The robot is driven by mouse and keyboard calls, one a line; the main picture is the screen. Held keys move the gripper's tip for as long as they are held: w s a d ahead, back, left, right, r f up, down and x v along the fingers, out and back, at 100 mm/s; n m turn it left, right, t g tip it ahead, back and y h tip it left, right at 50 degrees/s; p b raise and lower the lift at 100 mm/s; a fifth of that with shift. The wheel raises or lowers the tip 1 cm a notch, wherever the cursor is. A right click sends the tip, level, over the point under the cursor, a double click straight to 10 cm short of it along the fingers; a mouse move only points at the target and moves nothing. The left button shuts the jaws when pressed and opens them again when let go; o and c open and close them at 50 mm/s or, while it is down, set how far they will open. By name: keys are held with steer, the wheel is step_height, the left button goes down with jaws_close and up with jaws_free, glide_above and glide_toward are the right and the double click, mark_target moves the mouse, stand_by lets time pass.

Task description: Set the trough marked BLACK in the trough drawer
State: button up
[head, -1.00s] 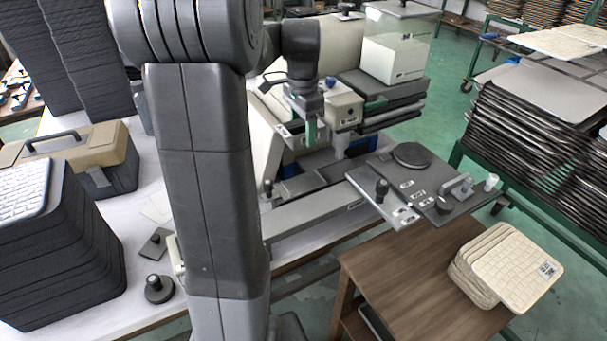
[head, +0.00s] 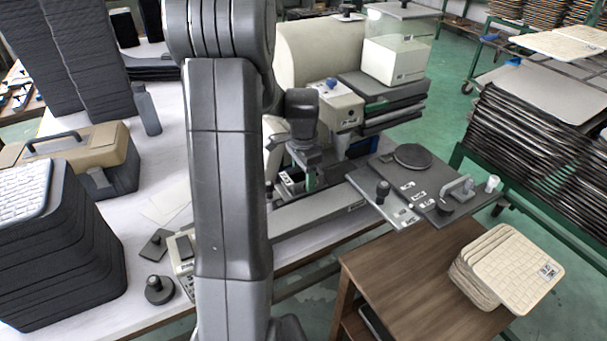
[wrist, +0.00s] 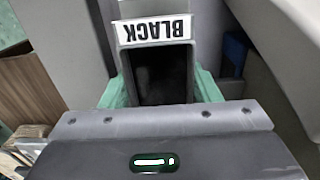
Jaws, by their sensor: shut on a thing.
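The trough marked BLACK (wrist: 122,48) is a grey, narrow, open box with a dark inside. Its white label shows upside down in the wrist view. My gripper (wrist: 160,90) has green fingertips on both sides of the trough and is shut on it. In the head view my gripper (head: 308,178) is low in front of the beige machine, and a white label shows beside its green finger. The trough drawer is hard to make out behind my arm and gripper. I cannot tell whether the trough touches it.
The beige machine (head: 318,52) stands just behind my gripper. A long grey beam (head: 318,213) lies in front. A dark plate with knobs (head: 425,185) is to the right, above a wooden table (head: 410,265) with cream tiles (head: 510,268). A blue part (wrist: 236,50) shows at the right.

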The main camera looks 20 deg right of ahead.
steer(key=o, duration=1.2)
steer(key=shift+f, duration=0.15)
steer(key=shift+c, duration=0.2)
step_height(320, 180, up, 12)
steer(key=shift+r, duration=0.2)
steer(key=shift+f, duration=0.1)
steer(key=shift+f, duration=4.15)
steer(key=shift+f, duration=0.1)
